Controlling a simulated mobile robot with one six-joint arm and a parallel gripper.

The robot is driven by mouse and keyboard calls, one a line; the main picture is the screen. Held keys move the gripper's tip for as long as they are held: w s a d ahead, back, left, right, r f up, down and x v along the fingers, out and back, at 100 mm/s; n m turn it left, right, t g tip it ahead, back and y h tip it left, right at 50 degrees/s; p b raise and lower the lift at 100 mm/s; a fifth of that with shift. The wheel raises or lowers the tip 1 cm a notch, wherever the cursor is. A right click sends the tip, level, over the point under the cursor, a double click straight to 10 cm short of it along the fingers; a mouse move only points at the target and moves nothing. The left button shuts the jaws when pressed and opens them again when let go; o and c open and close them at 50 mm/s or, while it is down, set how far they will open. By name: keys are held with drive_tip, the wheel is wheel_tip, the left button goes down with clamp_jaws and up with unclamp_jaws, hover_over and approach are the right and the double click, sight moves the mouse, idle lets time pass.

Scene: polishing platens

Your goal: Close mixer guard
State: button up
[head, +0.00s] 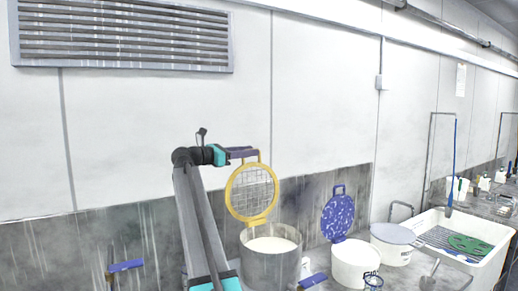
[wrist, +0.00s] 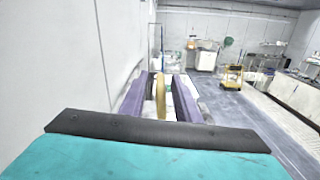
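The mixer guard (head: 252,192), a round yellow ring with wire mesh and a handle loop on top, stands upright above a grey pot (head: 268,262) of white liquid. My gripper (head: 243,153) is at the top of the guard, by its handle. In the wrist view, the two purple fingers of my gripper (wrist: 160,100) are apart. The guard's yellow edge (wrist: 160,92) shows between them, with gaps visible on its sides.
A white pot (head: 351,264) with a raised blue patterned lid (head: 338,214) stands to the right. Beyond it are a lidded white pot (head: 394,248) and a white basin (head: 490,268) holding a green item. The wall (head: 320,100) runs close behind the pots.

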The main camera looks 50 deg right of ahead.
drive_tip(key=shift+p+x, duration=0.65)
drive_tip(key=shift+x, duration=1.75)
drive_tip(key=shift+s+a, duration=0.1)
clamp_jaws()
